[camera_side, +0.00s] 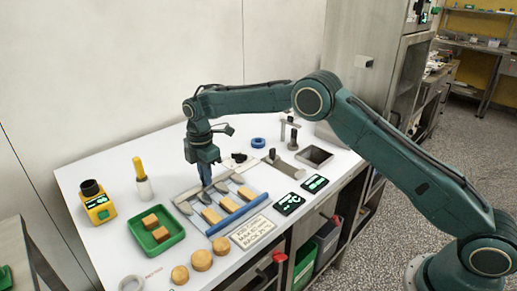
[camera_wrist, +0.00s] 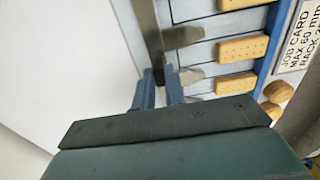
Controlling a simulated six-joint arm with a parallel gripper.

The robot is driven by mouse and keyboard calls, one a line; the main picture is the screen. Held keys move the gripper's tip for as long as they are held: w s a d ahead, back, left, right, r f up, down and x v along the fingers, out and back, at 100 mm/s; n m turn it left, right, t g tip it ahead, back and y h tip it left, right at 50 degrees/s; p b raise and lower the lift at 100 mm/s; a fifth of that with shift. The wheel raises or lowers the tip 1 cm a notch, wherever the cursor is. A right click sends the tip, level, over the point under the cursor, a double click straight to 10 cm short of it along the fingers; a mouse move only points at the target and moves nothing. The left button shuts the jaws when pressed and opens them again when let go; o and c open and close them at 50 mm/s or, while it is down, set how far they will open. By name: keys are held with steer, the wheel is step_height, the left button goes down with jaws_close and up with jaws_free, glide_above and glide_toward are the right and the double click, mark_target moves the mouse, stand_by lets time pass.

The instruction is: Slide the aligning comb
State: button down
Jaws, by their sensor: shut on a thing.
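In the wrist view the bar (camera_wrist: 149,32) runs up from the fingertips. My gripper (camera_side: 206,192) points down at the middle of the bar and is shut on it; the fingertips also show in the wrist view (camera_wrist: 159,88). Three tan oblong biscuits (camera_side: 228,205) lie in a row between the comb and a blue rail (camera_side: 240,214). The wrist view shows the biscuits (camera_wrist: 242,48) apart from the bar. The fingers hide part of the comb.
A green tray (camera_side: 174,243) with two brown blocks stands at left. A job card (camera_side: 252,232) and round biscuits (camera_side: 201,260) lie in front. Two dark devices (camera_side: 289,204), a blue ring (camera_side: 258,142) and a metal tin (camera_side: 315,157) stand right and behind.

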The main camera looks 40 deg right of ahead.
steer(key=shift+w+r, duration=0.15)
steer(key=shift+w, duration=0.55)
steer(key=c, duration=1.4)
jaws_free()
steer(key=shift+c, duration=0.2)
step_height(320, 180, up, 14)
